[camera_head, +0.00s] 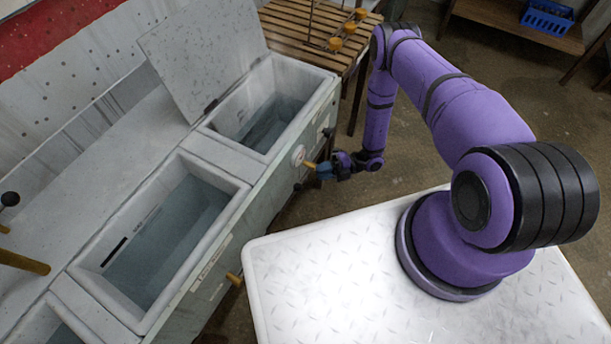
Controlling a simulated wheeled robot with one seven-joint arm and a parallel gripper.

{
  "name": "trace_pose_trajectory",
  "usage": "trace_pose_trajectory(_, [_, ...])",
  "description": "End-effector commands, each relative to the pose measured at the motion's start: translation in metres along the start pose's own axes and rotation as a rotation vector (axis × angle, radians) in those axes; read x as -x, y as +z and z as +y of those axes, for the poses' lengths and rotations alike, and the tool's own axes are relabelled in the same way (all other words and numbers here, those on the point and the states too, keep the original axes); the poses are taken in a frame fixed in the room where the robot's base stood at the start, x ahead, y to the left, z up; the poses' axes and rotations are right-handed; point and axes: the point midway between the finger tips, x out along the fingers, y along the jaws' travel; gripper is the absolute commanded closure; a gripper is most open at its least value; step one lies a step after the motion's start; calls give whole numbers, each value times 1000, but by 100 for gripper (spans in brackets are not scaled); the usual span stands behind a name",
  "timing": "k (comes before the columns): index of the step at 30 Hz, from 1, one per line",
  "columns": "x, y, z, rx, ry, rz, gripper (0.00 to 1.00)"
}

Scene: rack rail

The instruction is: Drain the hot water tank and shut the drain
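The far tank (310,100) has its grey lid (205,55) raised, and water (265,122) stands in it. The middle tank (232,208) is open on top and also holds water (165,250). I cannot read which tank is the hot one. On the far tank's front are a round white fitting (298,154) and an orange-tipped handle (310,164). A similar handle (234,279) sticks out below the middle tank. My gripper (322,171) is at the far tank's handle, seemingly touching or very close. Its fingers are too small to tell whether they are open or shut.
A third tank (40,325) is cut off at the lower left. A wooden handle (22,262) and a black knob (10,199) are at the left. A slatted wooden rack (290,28) stands behind the tanks. A blue basket (547,18) sits on a shelf.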

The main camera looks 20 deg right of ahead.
Motion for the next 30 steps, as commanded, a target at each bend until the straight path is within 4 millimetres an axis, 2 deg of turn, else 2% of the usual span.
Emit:
trace_pose_trajectory(3, [-22,-1,0,-1,-1,4,77])
trace_pose_trajectory(9, [-50,-1,0,-1,-1,2,77])
trace_pose_trajectory(15, [-62,-1,0,-1,-1,1,77])
trace_pose_trajectory(23, [-63,0,0,-1,-1,0,77])
trace_pose_trajectory(24, [-63,0,0,-1,-1,0,79])
trace_pose_trajectory(27, [-63,0,0,0,-1,0,100])
trace_pose_trajectory(30, [-63,0,0,0,-1,0,100])
